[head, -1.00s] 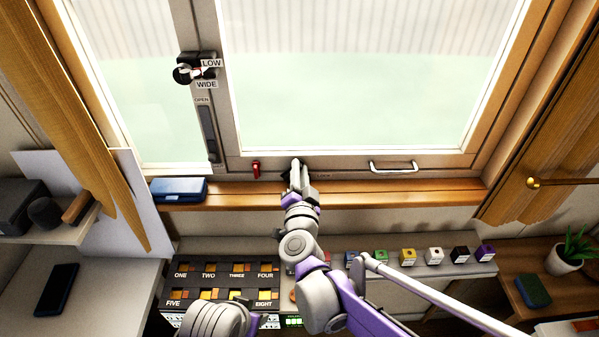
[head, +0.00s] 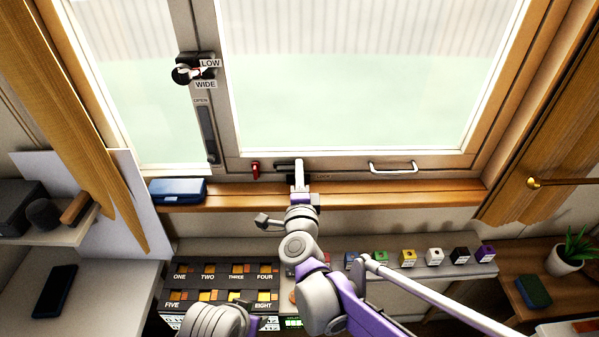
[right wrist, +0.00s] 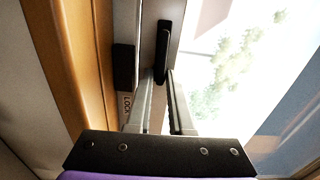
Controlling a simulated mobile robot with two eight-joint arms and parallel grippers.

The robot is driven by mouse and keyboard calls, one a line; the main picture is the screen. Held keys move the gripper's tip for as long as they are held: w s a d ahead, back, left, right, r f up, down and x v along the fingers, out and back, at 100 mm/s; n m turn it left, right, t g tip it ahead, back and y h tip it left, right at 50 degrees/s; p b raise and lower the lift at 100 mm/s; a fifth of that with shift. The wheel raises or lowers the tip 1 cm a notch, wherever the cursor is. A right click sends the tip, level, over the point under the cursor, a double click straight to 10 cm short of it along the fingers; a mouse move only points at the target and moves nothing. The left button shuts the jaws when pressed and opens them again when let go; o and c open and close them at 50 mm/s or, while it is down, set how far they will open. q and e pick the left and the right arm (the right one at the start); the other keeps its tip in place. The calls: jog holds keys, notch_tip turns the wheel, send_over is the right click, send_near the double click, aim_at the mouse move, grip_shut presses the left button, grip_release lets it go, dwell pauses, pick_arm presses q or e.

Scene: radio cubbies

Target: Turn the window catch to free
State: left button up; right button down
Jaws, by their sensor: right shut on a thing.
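The window catch (head: 284,164) is a dark lever on the bottom rail of the window frame, lying roughly level along the rail, to the left of my right gripper. In the right wrist view it is a long dark bar (right wrist: 172,35). My right gripper (head: 299,173) reaches up over the sill. In the right wrist view its fingers (right wrist: 161,82) are on either side of the bar's near end, shut on it. A LOCK label (right wrist: 126,106) sits beside the left finger. The catch's held end is partly hidden. My left arm shows at the bottom edge; its gripper is not seen.
A red catch-like part (head: 255,169) is left of the catch, and a white handle (head: 394,167) is right of it. A blue case (head: 178,190) lies on the wooden sill (head: 400,195). Small coloured cubes (head: 408,258) and a labelled panel (head: 222,270) are below.

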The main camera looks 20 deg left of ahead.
jog(key=shift+m, duration=0.3)
jog(key=c, duration=0.9)
grip_release()
jog(key=shift+s, duration=0.1)
jog(key=v, duration=1)
jog(key=shift+s+d, duration=0.1)
jog(key=shift+s, duration=0.25)
